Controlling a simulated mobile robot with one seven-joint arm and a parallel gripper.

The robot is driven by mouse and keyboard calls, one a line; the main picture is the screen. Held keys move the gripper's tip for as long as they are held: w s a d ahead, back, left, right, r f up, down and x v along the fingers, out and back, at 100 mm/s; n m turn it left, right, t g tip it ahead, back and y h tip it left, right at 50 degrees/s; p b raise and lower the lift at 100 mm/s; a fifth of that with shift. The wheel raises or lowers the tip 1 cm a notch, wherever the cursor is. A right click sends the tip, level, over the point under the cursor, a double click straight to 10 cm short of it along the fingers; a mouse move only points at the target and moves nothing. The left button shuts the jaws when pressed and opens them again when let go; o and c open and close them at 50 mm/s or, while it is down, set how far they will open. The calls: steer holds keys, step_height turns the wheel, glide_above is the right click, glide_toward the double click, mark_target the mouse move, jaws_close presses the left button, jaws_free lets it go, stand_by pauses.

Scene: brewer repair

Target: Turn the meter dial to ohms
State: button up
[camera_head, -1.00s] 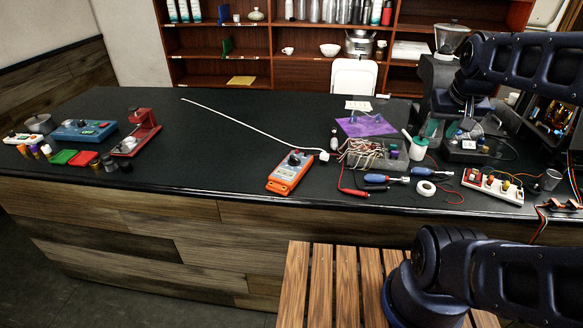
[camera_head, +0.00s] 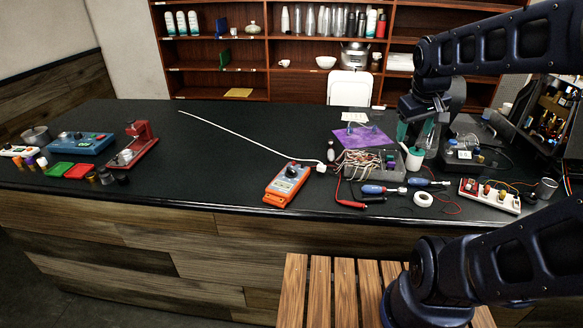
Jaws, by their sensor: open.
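The dial's markings and pointer are too small to read. My gripper (camera_head: 414,134) hangs from the arm at the right, with teal fingertips spread apart. It is above the counter, to the right of and farther back than the meter, and appears empty. Nothing touches the meter's dial.
A grey bin of wires (camera_head: 389,172) stands right of the meter, with a purple cloth (camera_head: 362,136) behind. A red probe (camera_head: 350,204) and blue-handled screwdrivers (camera_head: 383,189) lie in front. A white cable (camera_head: 245,139) runs behind the meter.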

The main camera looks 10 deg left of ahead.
steer(key=w+a+f+n+g, duration=0.1)
steer(key=w+a+f+n, duration=0.1)
steer(key=w+a+n, duration=0.45)
steer(key=n+g+y, duration=0.1)
steer(key=n+g, duration=0.2)
steer(key=n, duration=1.2)
glide_above(292, 169)
step_height(292, 169, down, 10)
step_height(292, 169, down, 11)
steer(key=shift+s+f, duration=0.1)
steer(key=c, duration=1)
